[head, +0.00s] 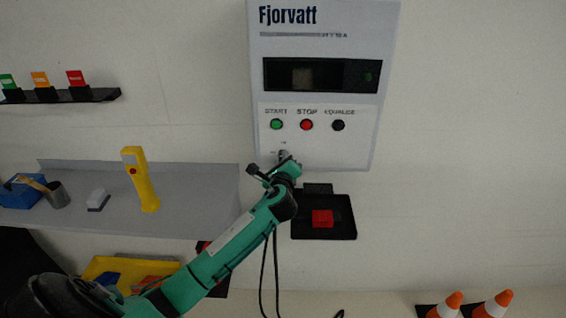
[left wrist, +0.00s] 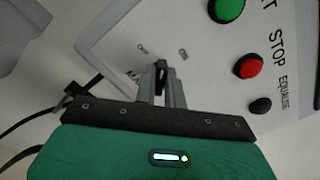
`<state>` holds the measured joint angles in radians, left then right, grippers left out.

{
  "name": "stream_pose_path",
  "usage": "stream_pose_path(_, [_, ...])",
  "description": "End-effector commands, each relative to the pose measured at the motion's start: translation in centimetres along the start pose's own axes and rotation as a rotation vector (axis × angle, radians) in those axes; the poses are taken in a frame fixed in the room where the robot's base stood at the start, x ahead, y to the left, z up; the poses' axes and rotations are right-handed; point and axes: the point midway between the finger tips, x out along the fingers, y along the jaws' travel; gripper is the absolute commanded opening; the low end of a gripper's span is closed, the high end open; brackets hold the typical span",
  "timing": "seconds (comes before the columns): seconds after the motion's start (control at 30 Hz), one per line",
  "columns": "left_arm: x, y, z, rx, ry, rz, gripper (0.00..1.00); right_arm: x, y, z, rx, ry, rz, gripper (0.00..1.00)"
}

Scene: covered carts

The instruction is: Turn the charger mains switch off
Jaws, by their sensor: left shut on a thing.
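The charger (head: 352,152) is a white wall box marked Fjorvatt, with a dark display window and START, STOP and EQUALISE buttons. Its mains switch (left wrist: 160,68) is a small dark knob below the buttons, between two small position labels in the left wrist view. My left gripper (head: 284,157) reaches up to the lower left of the panel. In the left wrist view its fingers (left wrist: 161,84) are shut on the mains switch. The fingers partly hide the knob and the MAINS lettering, so its exact setting is unclear. My right gripper is out of view.
The green (head: 277,125), red (head: 307,125) and black (head: 338,125) buttons sit just above my left gripper. A black tray with a red block (head: 322,218) is below the charger. A grey shelf (head: 200,185) holds a yellow handheld tool (head: 140,180) at left. Cables hang near my arm.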

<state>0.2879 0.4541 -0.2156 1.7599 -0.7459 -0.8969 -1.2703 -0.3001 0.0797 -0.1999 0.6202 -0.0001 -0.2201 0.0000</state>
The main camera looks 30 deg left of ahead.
Motion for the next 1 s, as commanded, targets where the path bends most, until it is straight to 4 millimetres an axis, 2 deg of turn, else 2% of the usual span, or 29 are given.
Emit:
stream_pose_path(0.6, [0.0, 0.4, -0.3, -0.568, 0.001, 0.002, 0.0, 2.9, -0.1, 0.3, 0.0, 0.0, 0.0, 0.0])
stream_pose_path(1.0, [0.0, 0.4, -0.3, -0.782, 0.001, 0.002, 0.0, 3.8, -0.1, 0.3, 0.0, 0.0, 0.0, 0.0])
